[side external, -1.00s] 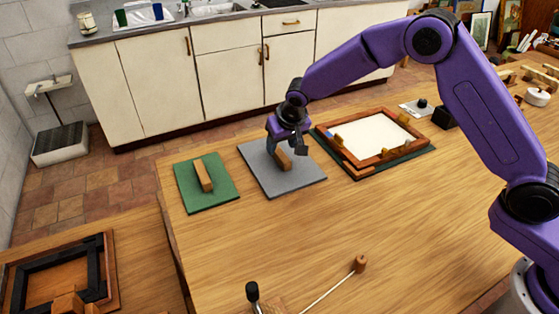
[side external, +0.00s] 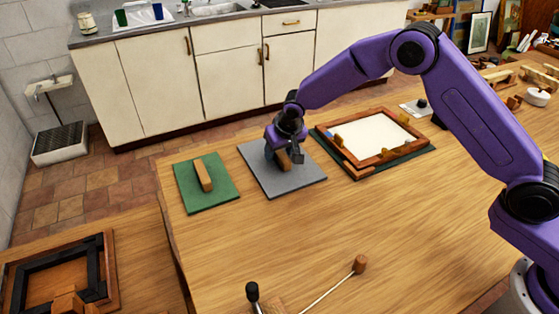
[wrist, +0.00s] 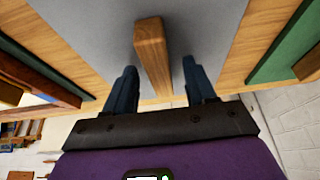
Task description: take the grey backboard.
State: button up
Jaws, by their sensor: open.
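The grey backboard (side external: 302,180) lies flat on the wooden table, with a wooden block handle (side external: 283,161) standing up from its middle. In the wrist view the grey board (wrist: 95,35) fills the top middle, and its handle (wrist: 152,58) lies between my two fingers. My gripper (side external: 286,158) is over the board at the handle, pointing down. In the wrist view my gripper (wrist: 157,82) is open, with a gap between each finger and the handle. My gripper hides part of the handle in the side view.
A green board (side external: 215,190) with a similar handle lies to the left. A wooden frame (side external: 372,163) with a white panel lies on a dark green mat to the right. A dark frame (side external: 35,262) sits on another table at lower left.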

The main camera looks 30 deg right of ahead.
jog(key=shift+f, duration=0.1)
grip_shut()
dwell(0.3)
